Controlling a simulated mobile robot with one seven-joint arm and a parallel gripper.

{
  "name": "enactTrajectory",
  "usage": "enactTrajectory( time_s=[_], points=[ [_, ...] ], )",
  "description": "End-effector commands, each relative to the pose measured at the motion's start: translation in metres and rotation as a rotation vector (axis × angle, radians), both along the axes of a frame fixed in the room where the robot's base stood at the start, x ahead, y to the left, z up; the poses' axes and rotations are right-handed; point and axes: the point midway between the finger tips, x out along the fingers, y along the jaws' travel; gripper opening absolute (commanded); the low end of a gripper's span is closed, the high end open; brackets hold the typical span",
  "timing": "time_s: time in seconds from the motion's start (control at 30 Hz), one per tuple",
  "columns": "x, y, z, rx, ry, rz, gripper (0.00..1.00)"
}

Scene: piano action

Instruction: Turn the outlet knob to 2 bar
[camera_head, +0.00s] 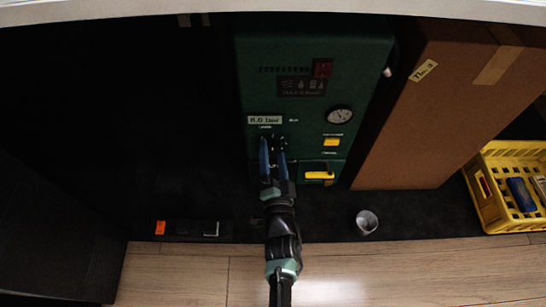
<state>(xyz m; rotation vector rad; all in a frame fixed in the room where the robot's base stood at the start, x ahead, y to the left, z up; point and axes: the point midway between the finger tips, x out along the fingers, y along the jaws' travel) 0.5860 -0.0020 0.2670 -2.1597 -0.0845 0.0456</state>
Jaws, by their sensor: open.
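A dark green machine (312,45) stands at the back centre, under a light ledge. Its front carries a round gauge (340,116) at the right; the reading is too small to tell. A dark knob (279,141) shows in part just below the white label (265,120); I cannot tell its setting or whether it is the outlet knob. My gripper (272,150) has two blue fingers, open, one on each side below this knob. I cannot tell whether they touch it. My gripper and wrist hide part of the lower front.
A yellow switch (332,142) and a yellow handle (319,175) sit right of my gripper. A brown box (425,125) stands close at the right. A metal cup (366,221) and a yellow crate (486,201) are on the floor. Small items lie at the left.

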Motion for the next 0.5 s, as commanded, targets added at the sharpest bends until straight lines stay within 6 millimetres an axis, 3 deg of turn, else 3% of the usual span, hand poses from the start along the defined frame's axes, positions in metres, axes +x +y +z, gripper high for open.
enactTrajectory(
  time_s=[0.23, 0.5],
  points=[
    [0.0006, -0.0001, 0.0003, 0.0, 0.0, 0.0, 0.83],
    [0.0003, 0.0, 0.0003, 0.0, 0.0, 0.0, 0.35]
  ],
)
